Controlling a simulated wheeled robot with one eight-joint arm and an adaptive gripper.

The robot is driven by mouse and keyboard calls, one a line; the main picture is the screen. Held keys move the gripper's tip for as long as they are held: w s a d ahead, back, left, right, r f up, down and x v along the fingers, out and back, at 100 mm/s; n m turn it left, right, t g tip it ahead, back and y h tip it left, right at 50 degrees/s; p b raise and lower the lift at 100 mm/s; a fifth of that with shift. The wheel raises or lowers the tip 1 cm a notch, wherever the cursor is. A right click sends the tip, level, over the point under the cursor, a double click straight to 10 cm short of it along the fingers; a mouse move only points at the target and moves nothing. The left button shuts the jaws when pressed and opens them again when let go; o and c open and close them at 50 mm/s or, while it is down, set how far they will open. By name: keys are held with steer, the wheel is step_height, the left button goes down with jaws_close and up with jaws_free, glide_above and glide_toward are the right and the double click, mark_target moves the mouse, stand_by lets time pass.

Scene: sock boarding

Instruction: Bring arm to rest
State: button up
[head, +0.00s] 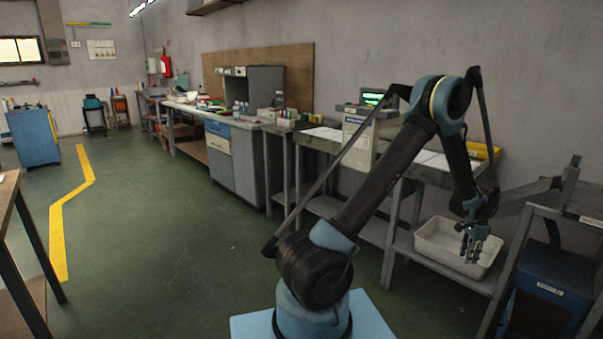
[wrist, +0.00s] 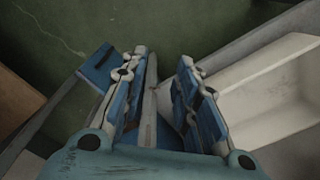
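My arm is raised and bent at the elbow, with its forearm hanging down on the right of the head view. My gripper (head: 472,258) points downward in front of the white tray on the low shelf. In the wrist view my gripper (wrist: 165,70) has its two blue-and-grey fingers spread apart. No object shows between the fingers; the green floor and a grey edge show beyond them.
The white tray (head: 428,243) sits on the low shelf and also shows in the wrist view (wrist: 285,95). A grey workbench (head: 432,178) runs along the wall. A dark blue box (head: 545,290) stands at the right. The green floor (head: 160,250) at the left is clear.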

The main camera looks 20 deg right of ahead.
steer(key=w+a+r+n, duration=0.5)
steer(key=w+a+r, duration=1)
steer(key=a, duration=0.2)
steer(key=w+a+r+n, duration=0.2)
steer(key=a+r+n, duration=0.15)
steer(key=a, duration=0.65)
steer(key=w+a+r+n, duration=0.25)
steer(key=a+r, duration=0.25)
steer(key=a, duration=0.4)
steer(key=s+a+r+n+t, duration=0.1)
steer(key=s+a+r+n, duration=0.1)
steer(key=a, duration=0.8)
steer(key=s+a+r+n, duration=0.1)
steer(key=s+a+n, duration=0.2)
steer(key=a, duration=0.8)
steer(key=s+a+f+n, duration=0.3)
steer(key=s+a, duration=0.3)
steer(key=a, duration=0.1)
steer(key=s+a+f+n+t, duration=0.1)
steer(key=s+a+f+n, duration=0.2)
steer(key=s+a, duration=0.3)
steer(key=shift+s+a+f+n, duration=0.25)
steer(key=shift+s+a+n, duration=0.1)
steer(key=shift+s, duration=0.3)
